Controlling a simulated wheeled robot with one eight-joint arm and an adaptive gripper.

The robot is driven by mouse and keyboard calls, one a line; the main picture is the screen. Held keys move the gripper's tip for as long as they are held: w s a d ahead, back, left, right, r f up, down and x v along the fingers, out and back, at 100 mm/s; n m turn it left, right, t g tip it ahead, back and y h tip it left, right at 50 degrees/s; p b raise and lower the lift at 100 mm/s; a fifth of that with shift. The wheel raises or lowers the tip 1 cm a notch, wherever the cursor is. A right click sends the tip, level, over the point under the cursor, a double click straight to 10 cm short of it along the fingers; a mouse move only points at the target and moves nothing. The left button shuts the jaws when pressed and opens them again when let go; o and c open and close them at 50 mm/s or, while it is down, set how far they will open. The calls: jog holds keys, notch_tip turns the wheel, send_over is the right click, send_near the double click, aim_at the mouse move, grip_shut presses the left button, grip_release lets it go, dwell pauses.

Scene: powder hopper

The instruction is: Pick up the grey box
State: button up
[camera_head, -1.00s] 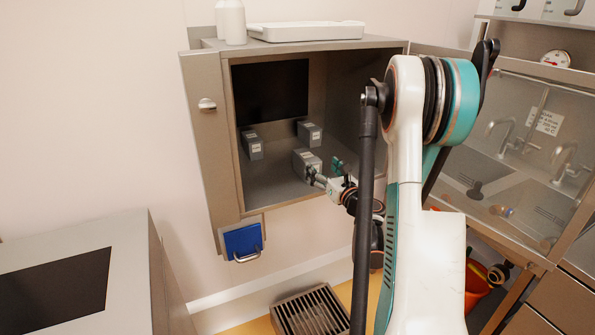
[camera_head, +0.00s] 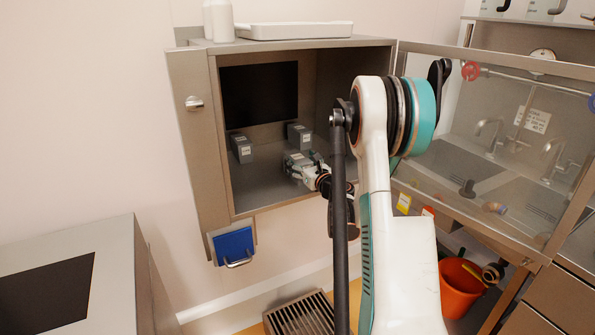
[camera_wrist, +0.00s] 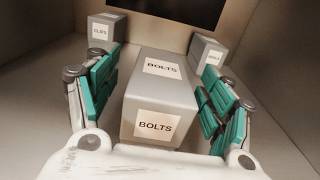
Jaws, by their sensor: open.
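Several grey boxes stand inside an open metal cabinet (camera_head: 270,203). The nearest, a grey box labelled BOLTS (camera_wrist: 160,98), also shows in the head view (camera_head: 293,158), partly covered by my gripper. My gripper (camera_wrist: 160,85) is open, with one green-padded finger on each side of this box; a gap shows on both sides. A grey box labelled CLIPS (camera_wrist: 100,30) stands behind on the left, also in the head view (camera_head: 242,148). Another grey box (camera_wrist: 206,52), its label too small to read surely, stands behind on the right, also in the head view (camera_head: 299,135).
The cabinet's side walls and ceiling enclose my gripper. A clear door panel (camera_head: 480,130) stands open on the right. A white tray (camera_head: 295,30) and white bottles (camera_head: 222,20) stand on top. A blue holder (camera_head: 233,245) hangs below. An orange bucket (camera_head: 460,288) is at lower right.

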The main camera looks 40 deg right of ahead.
aim_at(297, 156)
jog(key=shift+b+x, duration=0.35)
jog(key=shift+x, duration=1.1)
jog(key=shift+d, duration=0.15)
jog(key=shift+c, duration=0.5)
jog(key=c, duration=1.2)
